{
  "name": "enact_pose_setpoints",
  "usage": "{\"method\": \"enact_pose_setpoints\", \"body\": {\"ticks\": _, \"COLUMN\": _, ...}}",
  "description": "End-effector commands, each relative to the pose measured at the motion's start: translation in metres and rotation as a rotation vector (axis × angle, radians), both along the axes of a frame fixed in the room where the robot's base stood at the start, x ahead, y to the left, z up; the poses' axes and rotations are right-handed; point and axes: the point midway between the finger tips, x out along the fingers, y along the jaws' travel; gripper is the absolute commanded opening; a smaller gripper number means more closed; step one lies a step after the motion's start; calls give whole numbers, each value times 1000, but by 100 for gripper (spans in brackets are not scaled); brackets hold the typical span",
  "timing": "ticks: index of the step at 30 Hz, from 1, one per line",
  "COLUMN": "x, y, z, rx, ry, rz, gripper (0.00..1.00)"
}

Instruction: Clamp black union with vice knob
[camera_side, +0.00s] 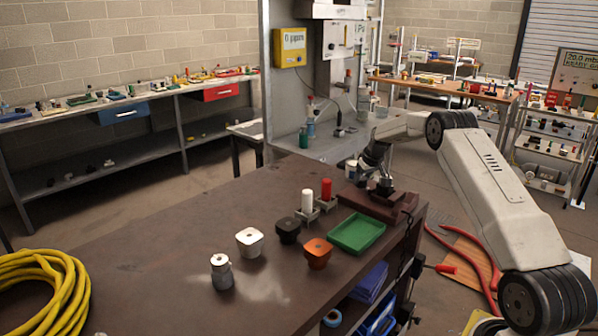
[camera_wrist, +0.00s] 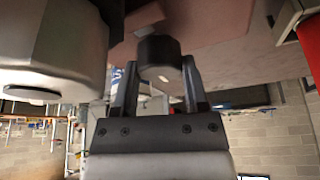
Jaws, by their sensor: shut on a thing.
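My gripper (camera_wrist: 160,85) is shut on a black cylindrical piece, which I take to be the black union (camera_wrist: 158,52); it sits between both fingers in the wrist view. In the side view my gripper (camera_side: 380,182) is tilted down over the brown vice (camera_side: 388,205) at the table's right end. The held piece is small and dark there, so whether it touches the vice jaws cannot be told. A red-ended handle (camera_side: 446,268), perhaps the vice knob, sticks out to the right below the vice, apart from my gripper.
An orange piece (camera_side: 318,254), a black piece (camera_side: 288,231), a white piece (camera_side: 249,242) and a grey-white bottle (camera_side: 221,272) stand on the table (camera_side: 150,255). White and red cylinders stand behind them. A yellow hose lies at far left.

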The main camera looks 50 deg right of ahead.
Motion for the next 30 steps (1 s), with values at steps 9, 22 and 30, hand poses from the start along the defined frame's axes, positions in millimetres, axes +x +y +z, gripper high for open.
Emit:
{"method": "enact_pose_setpoints", "body": {"ticks": 9, "x": 1, "y": 1, "z": 1, "rx": 0, "ry": 1, "rz": -164, "gripper": 0}}
{"method": "enact_pose_setpoints", "body": {"ticks": 22, "x": 2, "y": 2, "z": 0, "rx": -1, "ry": 1, "rz": -451, "gripper": 0}}
{"method": "enact_pose_setpoints", "body": {"ticks": 30, "x": 2, "y": 3, "z": 0, "rx": -1, "ry": 1, "rz": -635, "gripper": 0}}
